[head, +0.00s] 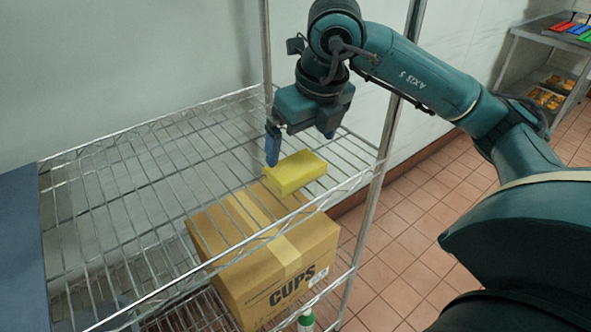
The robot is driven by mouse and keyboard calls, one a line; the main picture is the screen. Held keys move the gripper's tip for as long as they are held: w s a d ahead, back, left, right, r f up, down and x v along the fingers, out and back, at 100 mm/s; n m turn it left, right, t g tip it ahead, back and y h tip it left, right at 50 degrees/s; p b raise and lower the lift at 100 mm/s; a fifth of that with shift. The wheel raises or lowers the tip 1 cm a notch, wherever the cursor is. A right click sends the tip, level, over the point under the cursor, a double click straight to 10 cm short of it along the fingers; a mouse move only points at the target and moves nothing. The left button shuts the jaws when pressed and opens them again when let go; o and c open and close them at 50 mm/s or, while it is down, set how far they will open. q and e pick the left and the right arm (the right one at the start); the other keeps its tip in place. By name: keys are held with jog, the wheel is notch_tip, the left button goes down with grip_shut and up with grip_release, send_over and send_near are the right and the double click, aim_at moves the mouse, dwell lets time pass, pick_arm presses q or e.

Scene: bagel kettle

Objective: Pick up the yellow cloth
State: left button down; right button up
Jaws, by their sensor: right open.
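The yellow cloth (296,173) is a folded, block-like piece lying flat on the top wire shelf (130,215), near the shelf's right end. My right gripper (300,138) is over the far side of the cloth, pointing down, with its two blue fingertips spread apart. It is open and holds nothing. The left fingertip hangs close to the cloth's far left edge; I cannot tell whether it touches. My left gripper is not in view.
A cardboard box marked CUPS (265,265) stands on the level below. A bottle with a green part (306,319) is at the bottom. Metal posts (388,130) flank the shelf's right end. A rack (548,38) stands far right.

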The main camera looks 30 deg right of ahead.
aim_at(297, 166)
jog(key=shift+p+x, duration=0.45)
jog(key=shift+x, duration=2.75)
jog(key=shift+s+a, duration=0.1)
jog(key=shift+c, duration=0.2)
jog(key=c, duration=0.6)
jog(key=shift+o, duration=0.2)
